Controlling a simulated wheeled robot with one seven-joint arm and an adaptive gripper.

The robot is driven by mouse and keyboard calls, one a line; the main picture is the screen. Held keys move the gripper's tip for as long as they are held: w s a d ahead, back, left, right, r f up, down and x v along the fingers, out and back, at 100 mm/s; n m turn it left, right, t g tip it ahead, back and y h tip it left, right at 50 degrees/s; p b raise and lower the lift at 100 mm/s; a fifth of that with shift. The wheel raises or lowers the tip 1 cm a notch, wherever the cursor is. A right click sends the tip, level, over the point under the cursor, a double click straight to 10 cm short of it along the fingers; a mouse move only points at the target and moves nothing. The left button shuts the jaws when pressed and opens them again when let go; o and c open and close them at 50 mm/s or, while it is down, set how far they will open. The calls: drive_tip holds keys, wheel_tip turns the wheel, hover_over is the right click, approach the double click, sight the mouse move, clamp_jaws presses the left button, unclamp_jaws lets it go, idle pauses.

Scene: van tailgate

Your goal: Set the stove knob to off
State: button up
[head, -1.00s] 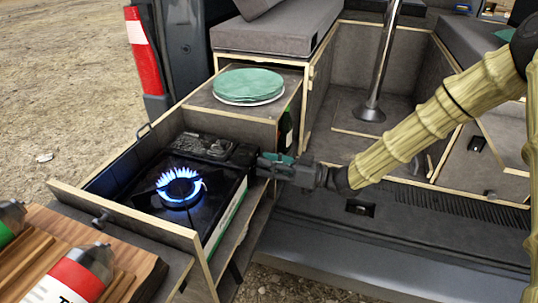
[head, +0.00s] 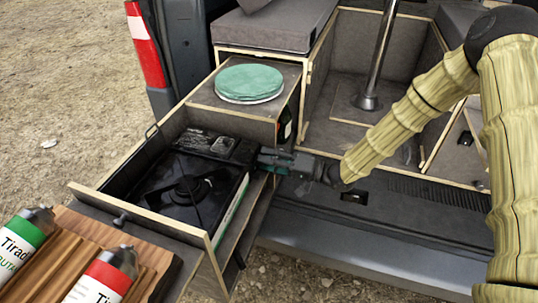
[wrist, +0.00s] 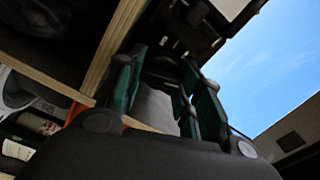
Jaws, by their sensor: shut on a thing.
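The black camping stove (head: 160,205) sits in the pulled-out wooden drawer. Its burner (head: 187,189) shows no flame. My gripper (head: 262,160) reaches in from the right to the stove's right side, near its back corner. It is shut on the stove knob, which the fingers hide in the head view. In the wrist view the two green-padded fingers of my gripper (wrist: 163,85) stand on either side of a dark part, too dim to read the knob's angle.
A teal cloth on a plate (head: 249,82) lies on the box behind the stove. Canisters with a green label (head: 22,240) and a red label (head: 104,278) lie on a slatted wooden board (head: 62,258) at front left. The drawer's front panel (head: 150,218) borders the stove.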

drive_tip(key=shift+m+p, duration=0.8)
drive_tip(key=shift+m, duration=1.1)
drive_tip(key=o, duration=0.7)
drive_tip(key=v, duration=1.2)
drive_tip(key=shift+f, duration=0.1)
